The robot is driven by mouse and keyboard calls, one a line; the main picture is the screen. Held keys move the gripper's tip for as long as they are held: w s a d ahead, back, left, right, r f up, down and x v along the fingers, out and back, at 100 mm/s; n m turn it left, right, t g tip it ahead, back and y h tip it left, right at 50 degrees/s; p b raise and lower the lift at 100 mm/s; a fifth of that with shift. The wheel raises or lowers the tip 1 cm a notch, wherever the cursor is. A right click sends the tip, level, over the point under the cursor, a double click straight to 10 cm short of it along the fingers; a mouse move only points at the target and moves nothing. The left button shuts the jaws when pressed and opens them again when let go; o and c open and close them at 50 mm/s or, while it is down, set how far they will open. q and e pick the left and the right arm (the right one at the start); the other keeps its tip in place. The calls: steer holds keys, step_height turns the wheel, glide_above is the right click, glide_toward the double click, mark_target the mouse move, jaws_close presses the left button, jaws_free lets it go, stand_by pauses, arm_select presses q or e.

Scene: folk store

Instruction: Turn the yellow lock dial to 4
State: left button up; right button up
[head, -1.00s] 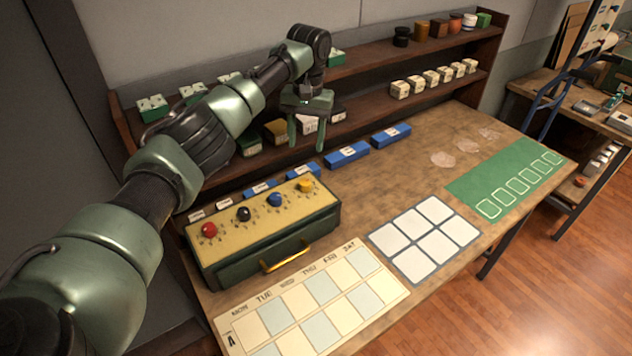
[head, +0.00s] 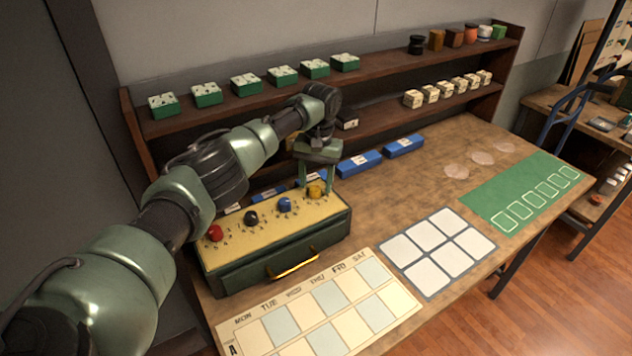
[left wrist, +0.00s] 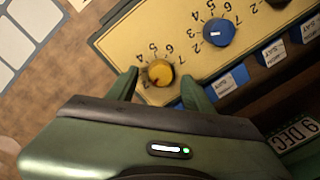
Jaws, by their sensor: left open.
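The yellow dial (head: 315,191) sits at the right end of the yellow panel on top of the green lock box (head: 290,250). In the left wrist view the yellow dial (left wrist: 160,73) has printed numbers around it; I cannot surely read its setting. My left gripper (head: 317,187) points down over this dial. In the left wrist view the open fingers of my left gripper (left wrist: 160,78) stand on either side of the dial, with small gaps showing. My right gripper is not in view.
Blue (head: 284,205), black (head: 250,218) and red (head: 214,233) dials line the same panel. Blue boxes (head: 359,163) stand behind the lock box, below the shelf (head: 380,130). A weekday chart (head: 330,310) lies in front.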

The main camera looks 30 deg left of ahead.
arm_select(q)
steer(key=shift+f, duration=0.6)
steer(key=shift+c, duration=0.2)
jaws_close()
